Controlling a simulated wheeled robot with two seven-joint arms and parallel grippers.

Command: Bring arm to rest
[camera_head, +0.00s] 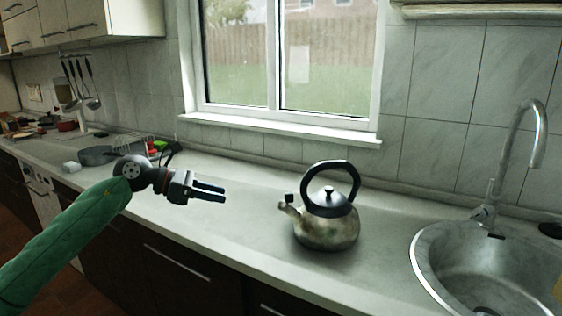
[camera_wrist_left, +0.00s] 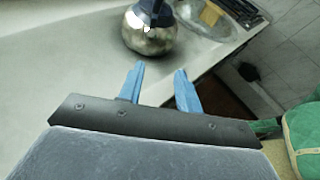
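My left arm comes in from the left in a green sleeve. Its gripper (camera_head: 208,191) is held above the counter, to the left of the kettle, with its two fingers apart and nothing between them. In the left wrist view the gripper (camera_wrist_left: 160,88) also shows two blue fingers spread with a clear gap. The kettle also shows at the top of the left wrist view (camera_wrist_left: 148,38), apart from the fingers. My right gripper is not in view.
A round steel sink (camera_head: 425,262) with a tall tap (camera_head: 535,140) is at the right. A dark pan (camera_head: 97,155) and other kitchenware lie at the far left. A window (camera_head: 325,60) is behind the counter. The counter around the kettle is clear.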

